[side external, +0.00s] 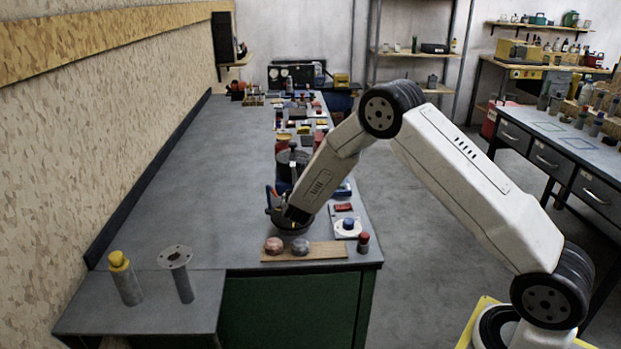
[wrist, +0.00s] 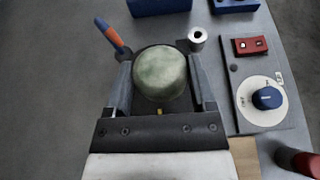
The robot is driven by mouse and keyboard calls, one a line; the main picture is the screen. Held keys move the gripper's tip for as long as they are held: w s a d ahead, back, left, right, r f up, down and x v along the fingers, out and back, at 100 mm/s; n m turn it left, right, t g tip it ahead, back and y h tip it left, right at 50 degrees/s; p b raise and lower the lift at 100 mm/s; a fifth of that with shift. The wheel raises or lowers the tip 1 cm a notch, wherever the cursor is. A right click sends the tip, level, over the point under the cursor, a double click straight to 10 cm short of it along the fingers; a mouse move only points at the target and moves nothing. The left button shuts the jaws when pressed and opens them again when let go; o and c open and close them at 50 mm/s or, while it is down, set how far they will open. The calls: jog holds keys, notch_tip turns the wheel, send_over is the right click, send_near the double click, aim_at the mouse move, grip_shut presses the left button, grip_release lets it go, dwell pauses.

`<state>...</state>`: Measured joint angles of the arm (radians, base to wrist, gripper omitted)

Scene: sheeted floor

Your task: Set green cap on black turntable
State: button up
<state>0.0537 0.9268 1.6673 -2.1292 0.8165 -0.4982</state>
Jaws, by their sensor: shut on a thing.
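The green cap (wrist: 160,72) is round with a mottled pale green top. In the wrist view it sits between the two fingers of my gripper (wrist: 160,88), which is shut on it. In the side view my gripper (side external: 285,207) is low over the near part of the bench, and I cannot make out the cap there. A dark round thing (side external: 290,224) below my gripper may be the black turntable. It is mostly covered by my gripper, and I cannot tell whether the cap touches it.
A screwdriver with an orange and blue handle (wrist: 113,36) and a small white-topped cylinder (wrist: 197,38) stand close by. A blue dial (wrist: 267,98) and red switch (wrist: 250,45) lie right. Two balls (side external: 287,245) rest on a wooden board. The bench's left side is clear.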

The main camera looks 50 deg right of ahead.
jog(key=shift+w+d+f, duration=0.2)
jog(key=shift+w+f, duration=0.55)
jog(key=shift+f, duration=0.1)
jog(key=shift+w+f, duration=0.3)
jog(key=shift+f, duration=1.55)
jog(key=shift+f, duration=0.15)
jog(key=o, duration=1.3)
